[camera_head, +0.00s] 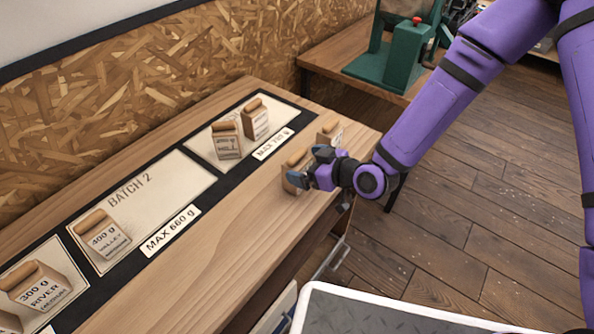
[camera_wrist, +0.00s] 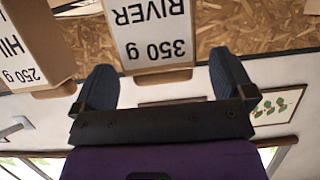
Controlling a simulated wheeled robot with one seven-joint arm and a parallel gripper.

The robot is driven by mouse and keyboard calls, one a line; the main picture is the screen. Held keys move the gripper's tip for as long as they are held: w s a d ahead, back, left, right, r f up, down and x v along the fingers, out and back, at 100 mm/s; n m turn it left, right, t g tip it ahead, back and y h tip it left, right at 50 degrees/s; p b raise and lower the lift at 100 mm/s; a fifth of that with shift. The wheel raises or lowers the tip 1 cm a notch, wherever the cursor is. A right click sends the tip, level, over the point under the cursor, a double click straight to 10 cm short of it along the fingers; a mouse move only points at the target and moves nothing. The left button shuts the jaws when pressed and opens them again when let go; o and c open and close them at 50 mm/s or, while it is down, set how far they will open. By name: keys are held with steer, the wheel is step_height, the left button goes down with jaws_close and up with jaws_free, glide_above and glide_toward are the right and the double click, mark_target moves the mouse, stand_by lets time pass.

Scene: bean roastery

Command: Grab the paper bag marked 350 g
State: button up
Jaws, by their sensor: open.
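The paper bag marked 350 g RIVER (camera_wrist: 150,32) fills the top middle of the wrist view, upside down, with its rolled top toward my gripper (camera_wrist: 165,84). My gripper is open, with one dark finger to each side of the rolled top and gaps showing. In the head view, my gripper (camera_head: 312,170) is at the front right of the wooden table, over a tan bag (camera_head: 291,181). That bag's label is mostly hidden by my gripper there.
A bag marked 250 g (camera_wrist: 30,45) stands close beside it; another bag (camera_head: 332,130) shows behind my gripper. Two bags (camera_head: 227,140) (camera_head: 255,119) stand on the far marked panel. A 400 g bag (camera_head: 102,236) and a 300 g bag (camera_head: 41,286) stand left. The table front (camera_head: 222,262) is clear.

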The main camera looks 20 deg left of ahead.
mark_target(302, 162)
steer(key=shift+x, duration=1.75)
steer(key=c, duration=1.1)
steer(key=shift+c, duration=0.2)
steer(key=shift+r, duration=0.15)
